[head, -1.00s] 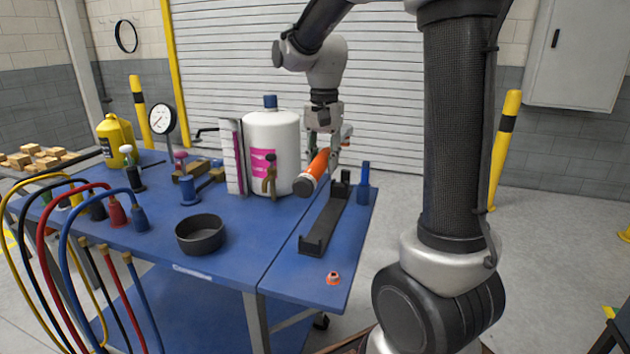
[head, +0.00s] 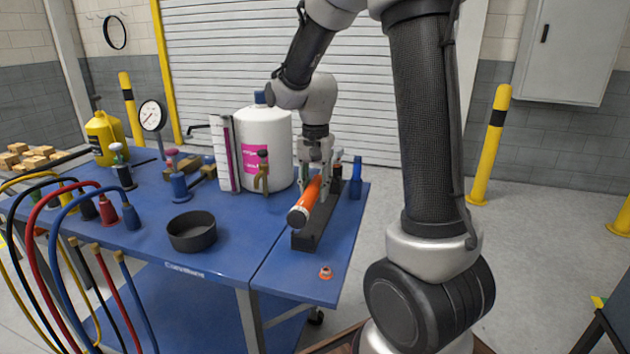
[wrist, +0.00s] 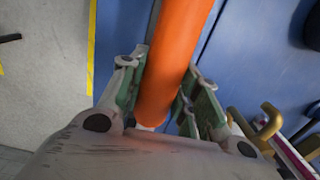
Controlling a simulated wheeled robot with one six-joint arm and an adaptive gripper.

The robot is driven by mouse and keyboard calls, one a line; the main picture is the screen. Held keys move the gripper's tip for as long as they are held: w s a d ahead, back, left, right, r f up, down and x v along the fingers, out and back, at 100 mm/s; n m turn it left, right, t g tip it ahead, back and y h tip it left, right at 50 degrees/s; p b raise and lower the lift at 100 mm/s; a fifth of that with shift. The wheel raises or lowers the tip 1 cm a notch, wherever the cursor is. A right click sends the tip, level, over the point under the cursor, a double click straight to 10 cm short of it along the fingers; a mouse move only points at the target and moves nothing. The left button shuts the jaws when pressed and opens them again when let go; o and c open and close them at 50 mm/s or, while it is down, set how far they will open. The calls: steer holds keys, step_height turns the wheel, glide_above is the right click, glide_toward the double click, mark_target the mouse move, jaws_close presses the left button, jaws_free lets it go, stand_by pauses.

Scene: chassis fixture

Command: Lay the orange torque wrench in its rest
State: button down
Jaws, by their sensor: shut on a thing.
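The orange torque wrench (head: 309,196) is held in my gripper (head: 314,180), above the black rest (head: 308,240) on the right part of the blue table. Its dark round end points toward the front of the table and overlaps the rest in the head view. I cannot tell whether the wrench touches the rest. In the wrist view the orange handle (wrist: 174,60) lies between the green-padded fingers of my gripper (wrist: 165,95). The far end of the wrench is hidden behind the gripper in the head view.
A white jug (head: 264,145) stands close left of the gripper, with a brass fitting (head: 262,172) before it. A small orange piece (head: 326,273) lies in front. A black bowl (head: 192,232) sits left.

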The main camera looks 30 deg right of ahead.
steer(key=shift+f, duration=1.5)
steer(key=shift+r, duration=0.25)
steer(key=shift+s+a+r, duration=0.15)
steer(key=shift+a+r, duration=0.05)
steer(key=shift+r, duration=0.2)
steer(key=shift+f, duration=0.2)
